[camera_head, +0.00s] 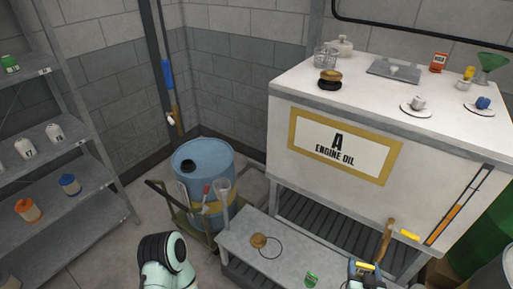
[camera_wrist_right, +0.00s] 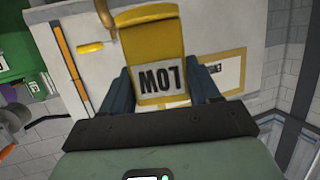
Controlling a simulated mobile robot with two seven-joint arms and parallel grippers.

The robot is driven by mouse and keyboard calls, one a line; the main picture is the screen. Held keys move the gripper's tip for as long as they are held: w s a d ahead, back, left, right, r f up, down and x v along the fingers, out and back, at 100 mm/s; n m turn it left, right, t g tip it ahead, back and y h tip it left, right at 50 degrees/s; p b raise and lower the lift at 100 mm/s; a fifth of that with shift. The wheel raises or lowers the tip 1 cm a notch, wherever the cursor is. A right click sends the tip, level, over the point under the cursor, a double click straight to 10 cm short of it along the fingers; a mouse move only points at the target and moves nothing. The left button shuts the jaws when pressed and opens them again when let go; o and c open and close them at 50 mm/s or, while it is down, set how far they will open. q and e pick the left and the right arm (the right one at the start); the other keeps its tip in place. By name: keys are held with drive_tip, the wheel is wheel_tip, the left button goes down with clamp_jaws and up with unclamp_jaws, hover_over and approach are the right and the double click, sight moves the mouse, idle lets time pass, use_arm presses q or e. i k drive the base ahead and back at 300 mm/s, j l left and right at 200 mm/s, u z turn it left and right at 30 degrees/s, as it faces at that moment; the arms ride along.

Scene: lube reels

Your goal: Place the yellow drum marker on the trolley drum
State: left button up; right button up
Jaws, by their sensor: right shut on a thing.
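The yellow drum marker (camera_wrist_right: 160,78) is a small yellow tag with the word LOW, upside down in the right wrist view. My right gripper (camera_wrist_right: 162,90) is shut on it, one dark finger on each side. In the head view my right gripper (camera_head: 365,269) is at the bottom, right of centre, with a bit of the yellow marker showing. The trolley drum (camera_head: 217,164) is blue with a dark cap on top and stands upright on a green trolley (camera_head: 170,202), left of and well away from the gripper. My left arm shows at the bottom; its gripper is out of frame.
A low grey bench (camera_head: 235,243) with a brass-coloured piece and a green item stands between drum and right gripper. A white tank (camera_head: 290,130) labelled A ENGINE OIL stands behind, with small items on top. A shelf rack (camera_head: 105,180) is at left.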

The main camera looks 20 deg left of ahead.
sight(219, 154)
drive_tip(key=j+u, duration=0.15)
drive_tip(key=u, duration=0.2)
drive_tip(key=i+j+u, duration=0.1)
drive_tip(key=u, duration=0.25)
drive_tip(key=i+j+u, duration=0.1)
drive_tip(key=u, duration=0.25)
drive_tip(key=i+j+u, duration=0.45)
drive_tip(key=i, duration=0.5)
drive_tip(key=i+j, duration=0.15)
drive_tip(key=i, duration=0.2)
drive_tip(key=i+j, duration=0.15)
drive_tip(key=i, duration=0.2)
